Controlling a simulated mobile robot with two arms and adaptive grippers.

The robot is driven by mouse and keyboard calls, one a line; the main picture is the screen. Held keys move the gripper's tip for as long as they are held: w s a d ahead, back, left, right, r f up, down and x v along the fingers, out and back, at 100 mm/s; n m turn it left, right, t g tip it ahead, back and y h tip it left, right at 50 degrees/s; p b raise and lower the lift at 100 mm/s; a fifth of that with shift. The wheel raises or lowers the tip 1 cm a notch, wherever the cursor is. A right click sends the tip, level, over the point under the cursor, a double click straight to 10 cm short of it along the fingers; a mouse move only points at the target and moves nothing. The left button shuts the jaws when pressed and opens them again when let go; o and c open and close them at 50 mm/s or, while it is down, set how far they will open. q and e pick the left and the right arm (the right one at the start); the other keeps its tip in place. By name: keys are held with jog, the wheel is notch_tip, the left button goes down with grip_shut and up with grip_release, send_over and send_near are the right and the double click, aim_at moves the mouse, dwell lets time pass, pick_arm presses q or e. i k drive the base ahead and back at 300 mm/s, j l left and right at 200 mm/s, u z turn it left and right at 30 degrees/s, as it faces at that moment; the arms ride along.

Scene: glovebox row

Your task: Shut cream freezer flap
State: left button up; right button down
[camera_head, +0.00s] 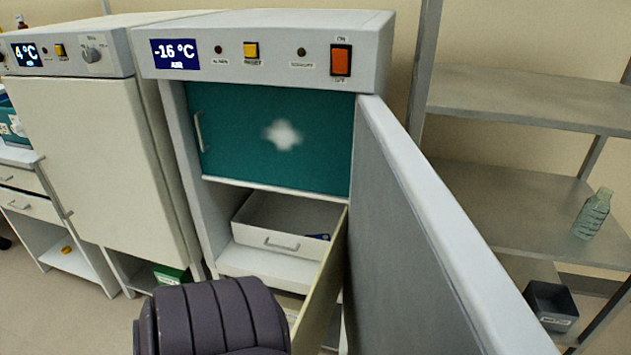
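The freezer (265,45) shows -16 °C on its panel, and its tall grey outer door (425,240) stands open to the right. The cream flap (322,285) is the narrow pale yellowish panel below the teal flap. It stands swung outward near the right side of the opening, seen almost edge-on, and its lower end is partly hidden. The compartment beside it is open and shows a white drawer (278,241) with a small dark blue item inside. The teal flap (270,135), with a white frost patch, covers the upper compartment. Neither gripper is in view.
A dark ribbed part of mine fills the bottom centre and hides the area below the drawer. A closed fridge (95,150) showing 4 °C stands left. Metal shelves (530,95) stand right, with a bottle (592,214) and a dark bin (551,305).

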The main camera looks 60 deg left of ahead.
aim_at(308, 334)
jog(key=u, duration=0.4)
jog(key=l+u, duration=0.15)
jog(key=u, duration=0.65)
jog(key=l+u, duration=0.15)
jog(key=u, duration=0.7)
